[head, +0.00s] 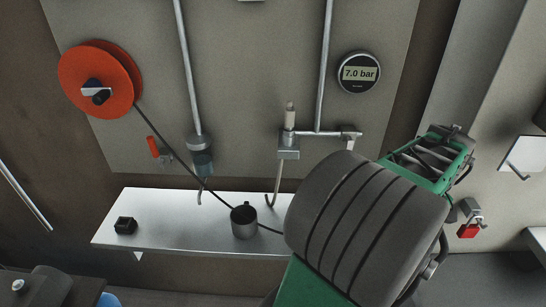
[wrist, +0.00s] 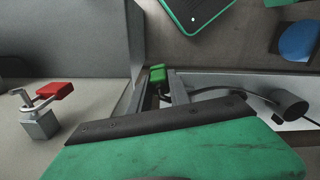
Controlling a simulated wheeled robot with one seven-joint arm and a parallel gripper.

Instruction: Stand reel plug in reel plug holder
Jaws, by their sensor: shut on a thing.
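In the wrist view my gripper (wrist: 158,84) is shut on a small green piece at the end of a dark hose, which looks like the reel plug (wrist: 157,74). In the head view my own arm hides the gripper and plug. The hose runs from the orange reel (head: 96,80) down past a dark grey cup (head: 244,222) and behind my arm. The cup stands upright on the white shelf and also shows in the wrist view (wrist: 290,104). Which of these is the reel plug holder I cannot tell.
The white shelf (head: 180,217) is clear between block and cup. Above it, metal pipes with fittings (head: 289,140) and a 7.0 bar gauge (head: 359,73) are on the wall panel.

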